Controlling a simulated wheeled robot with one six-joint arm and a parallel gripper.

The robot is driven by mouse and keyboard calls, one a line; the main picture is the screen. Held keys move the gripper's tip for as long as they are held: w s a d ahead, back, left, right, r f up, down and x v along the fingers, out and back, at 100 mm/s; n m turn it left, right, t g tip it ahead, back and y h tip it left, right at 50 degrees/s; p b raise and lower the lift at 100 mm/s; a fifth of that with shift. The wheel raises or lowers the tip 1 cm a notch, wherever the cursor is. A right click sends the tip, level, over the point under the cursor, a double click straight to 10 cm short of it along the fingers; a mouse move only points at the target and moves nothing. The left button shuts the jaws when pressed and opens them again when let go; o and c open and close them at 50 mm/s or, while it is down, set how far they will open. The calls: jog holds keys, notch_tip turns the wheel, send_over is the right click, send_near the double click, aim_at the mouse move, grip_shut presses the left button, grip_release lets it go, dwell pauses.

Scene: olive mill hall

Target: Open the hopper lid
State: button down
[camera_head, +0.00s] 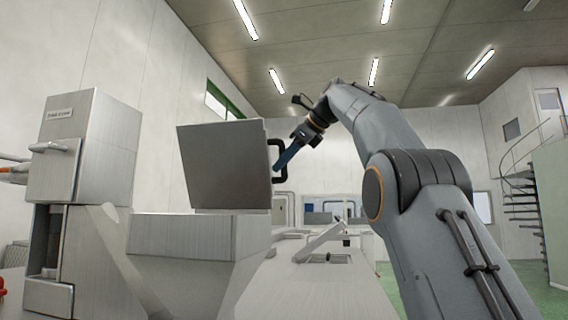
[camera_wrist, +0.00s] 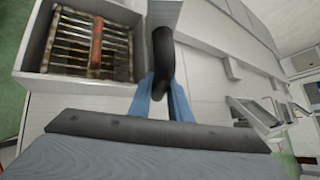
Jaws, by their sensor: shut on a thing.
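The hopper lid (camera_head: 225,165) is a flat grey metal panel. In the head view it stands raised, close to upright and slightly tilted, above the hopper body (camera_head: 200,236). A black bow handle (camera_head: 282,146) sits on its right edge. My gripper (camera_head: 279,166) is shut on this handle with its blue fingers. In the wrist view the blue fingers (camera_wrist: 160,88) are on either side of the black handle (camera_wrist: 162,52). The open hopper mouth (camera_wrist: 47,45) shows there at the left, with a grate of metal bars (camera_wrist: 70,42) inside and a reddish-brown piece across it.
A tall metal cabinet (camera_head: 80,145) with a lever stands left of the hopper. A long pale bench (camera_head: 310,290) runs away on the right. A spiral staircase (camera_head: 520,195) is far right. The air above the lid is clear.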

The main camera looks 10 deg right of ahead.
jog(key=shift+r, duration=0.1)
jog(key=c, duration=1.7)
grip_release()
jog(key=shift+o, duration=0.2)
jog(key=shift+s, duration=0.1)
jog(key=v, duration=0.7)
jog(key=shift+s+d+r, duration=0.2)
